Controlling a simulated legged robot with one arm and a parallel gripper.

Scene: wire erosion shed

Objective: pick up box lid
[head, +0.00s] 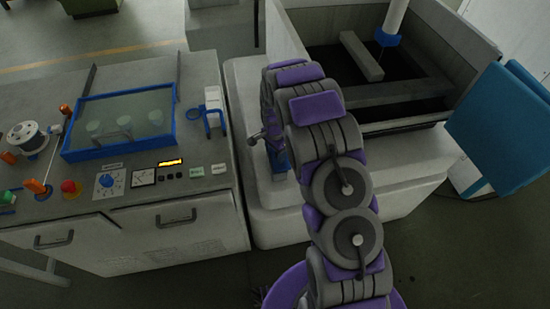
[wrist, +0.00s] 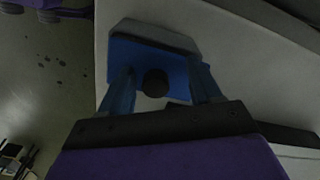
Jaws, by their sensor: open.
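The box lid (wrist: 135,58) looks like a blue plate with a round black knob (wrist: 154,83), seen close up in the wrist view on a small grey box (wrist: 155,34). My gripper (wrist: 160,76) is open, its two blue fingers on either side of the knob. I cannot tell whether they touch it. In the head view my gripper (head: 280,164) points down over the pale machine ledge at the centre. My own arm and gripper hide most of the lid there.
A control console (head: 200,235) stands left of the ledge, with a blue-framed clear case (head: 120,122), a wire spool (head: 27,138) and several knobs. The machine's dark open tank (head: 400,100) is behind right. A blue panel (head: 502,125) stands at the right.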

